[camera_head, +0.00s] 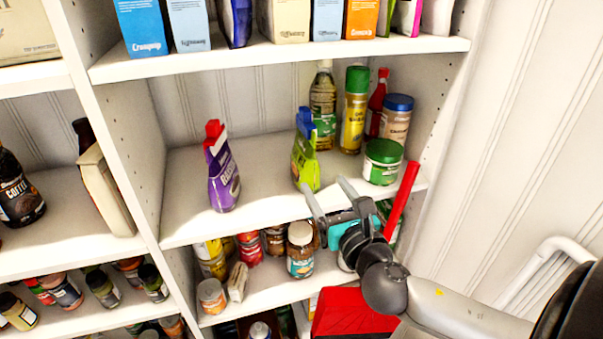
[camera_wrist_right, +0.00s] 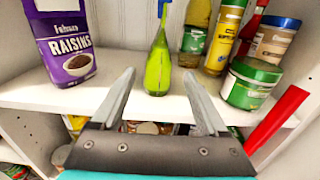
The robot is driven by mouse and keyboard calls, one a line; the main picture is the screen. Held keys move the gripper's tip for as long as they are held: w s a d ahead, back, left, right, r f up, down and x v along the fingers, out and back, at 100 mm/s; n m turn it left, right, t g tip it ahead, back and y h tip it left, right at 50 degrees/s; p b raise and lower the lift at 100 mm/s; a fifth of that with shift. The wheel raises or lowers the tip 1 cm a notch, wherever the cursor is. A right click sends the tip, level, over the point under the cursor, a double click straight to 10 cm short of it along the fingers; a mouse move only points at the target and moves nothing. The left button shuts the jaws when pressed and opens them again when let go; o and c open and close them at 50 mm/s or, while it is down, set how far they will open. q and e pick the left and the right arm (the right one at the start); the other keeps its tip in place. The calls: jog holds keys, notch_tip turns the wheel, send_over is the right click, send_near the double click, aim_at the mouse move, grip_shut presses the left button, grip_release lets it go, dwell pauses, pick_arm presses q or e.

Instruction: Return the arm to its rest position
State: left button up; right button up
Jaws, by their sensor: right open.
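My right gripper (camera_head: 328,201) is open and empty in the head view, in front of the middle shelf's front edge at its right part. In the right wrist view its two fingers (camera_wrist_right: 160,98) are spread apart with nothing between them. Beyond them a green pouch (camera_wrist_right: 158,66) stands upright on the shelf, apart from the fingers. The same green pouch shows in the head view (camera_head: 305,160). My right arm comes in from the lower right. My left gripper is not in view.
A purple raisins pouch (camera_head: 222,175) stands left on the middle shelf (camera_head: 265,205). A green-lidded jar (camera_head: 382,162) and bottles stand at its right end. A red bar (camera_head: 401,201) rises beside the gripper. Jars fill the shelf below. Free shelf space lies between the pouches.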

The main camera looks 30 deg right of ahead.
jog(key=s+a+f+m+g+h, duration=0.1)
jog(key=s+f+m+g, duration=0.4)
jog(key=m, duration=0.5)
jog(key=s+a+f+m+g, duration=0.1)
jog(key=s+f+m+g, duration=0.25)
jog(key=f+m, duration=0.5)
jog(key=s+a+f+m+g+y, duration=0.5)
jog(key=s+a+m+g, duration=0.1)
jog(key=s+a+m, duration=0.6)
notch_tip(320, 180, down, 31)
jog(key=s+b, duration=0.2)
jog(key=b, duration=0.6)
jog(key=s+d+f+g+b, duration=0.1)
jog(key=s+f+b, duration=0.2)
jog(key=s+f, duration=0.4)
jog(key=s+d+f+g+b, duration=0.1)
jog(key=s+f+b, duration=0.2)
jog(key=s+f, duration=0.4)
notch_tip(320, 180, down, 6)
jog(key=shift+d+r+b, duration=0.2)
jog(key=shift+d+b, duration=0.15)
